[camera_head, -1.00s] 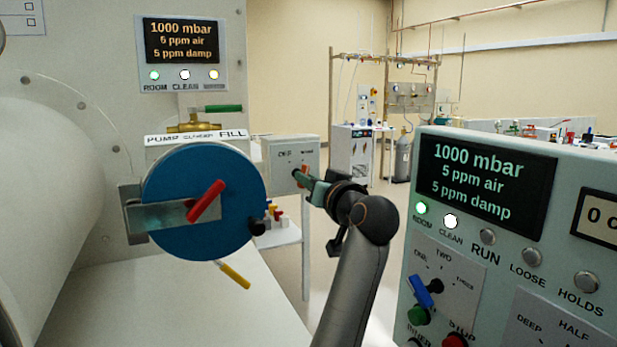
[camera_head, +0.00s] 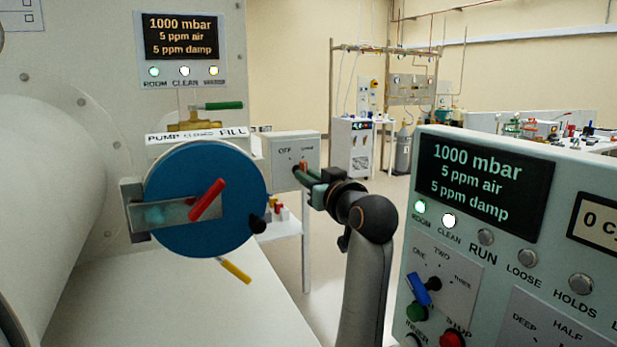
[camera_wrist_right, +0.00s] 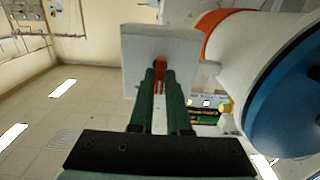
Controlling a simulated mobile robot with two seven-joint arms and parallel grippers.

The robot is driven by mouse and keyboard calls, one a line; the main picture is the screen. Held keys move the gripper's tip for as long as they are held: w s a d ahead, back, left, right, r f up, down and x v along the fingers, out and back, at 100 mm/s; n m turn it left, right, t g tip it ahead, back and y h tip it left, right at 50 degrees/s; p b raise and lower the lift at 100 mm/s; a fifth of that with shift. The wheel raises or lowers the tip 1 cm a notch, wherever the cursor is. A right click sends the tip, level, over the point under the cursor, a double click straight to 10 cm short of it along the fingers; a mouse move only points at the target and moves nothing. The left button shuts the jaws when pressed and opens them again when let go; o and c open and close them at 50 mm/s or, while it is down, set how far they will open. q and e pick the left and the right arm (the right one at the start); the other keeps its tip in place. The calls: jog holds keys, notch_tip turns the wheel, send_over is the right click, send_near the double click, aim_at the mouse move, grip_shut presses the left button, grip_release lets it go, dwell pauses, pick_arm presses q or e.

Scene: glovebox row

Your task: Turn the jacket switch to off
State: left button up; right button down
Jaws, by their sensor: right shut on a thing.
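The jacket switch is a pale box (camera_head: 284,150) with OFF lettering at its upper left and another label, too small to read surely, at its right. Its red handle (camera_head: 303,164) sits on the front face and points up toward the right-hand label. My right gripper (camera_head: 302,172) is at the box front, shut on the red handle. In the right wrist view the green fingers (camera_wrist_right: 159,85) close around the red handle (camera_wrist_right: 160,68), in front of the box (camera_wrist_right: 135,45). My left gripper is not in view.
A round blue door (camera_head: 190,235) with a red lever (camera_head: 206,200) stands just left of the switch. A control panel (camera_head: 480,160) with a display and knobs stands close on the right. A green-handled valve (camera_head: 215,107) is above the door.

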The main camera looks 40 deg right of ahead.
jog(key=c, duration=0.9)
grip_release()
jog(key=shift+s, duration=0.1)
jog(key=b+v, duration=0.5)
jog(key=v, duration=0.7)
jog(key=shift+s+b, duration=0.15)
jog(key=shift+b, duration=0.15)
